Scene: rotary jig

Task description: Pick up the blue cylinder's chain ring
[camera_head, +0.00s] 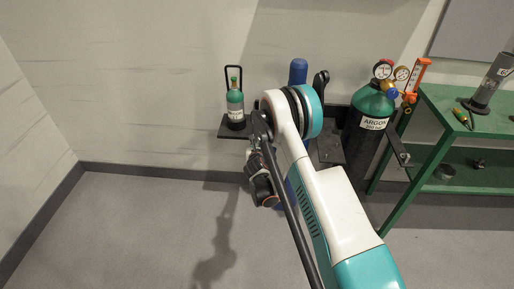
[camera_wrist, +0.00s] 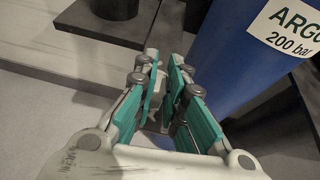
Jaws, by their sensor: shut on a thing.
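The blue cylinder (camera_wrist: 225,55) stands upright just right of my gripper (camera_wrist: 163,62) in the wrist view, with a white argon label. In the head view only the blue cylinder's top (camera_head: 298,71) shows clearly, behind my arm. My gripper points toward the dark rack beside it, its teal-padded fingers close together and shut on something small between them. The chain ring cannot be made out clearly; a pale grey piece (camera_wrist: 156,117) shows between the fingers, and I cannot tell whether it is part of the ring.
A small green bottle (camera_head: 235,105) stands on the left of the dark rack (camera_head: 232,131). A green-topped argon cylinder (camera_head: 370,112) with gauges stands right of my arm. A green table (camera_head: 447,106) is at the far right. Floor on the left is clear.

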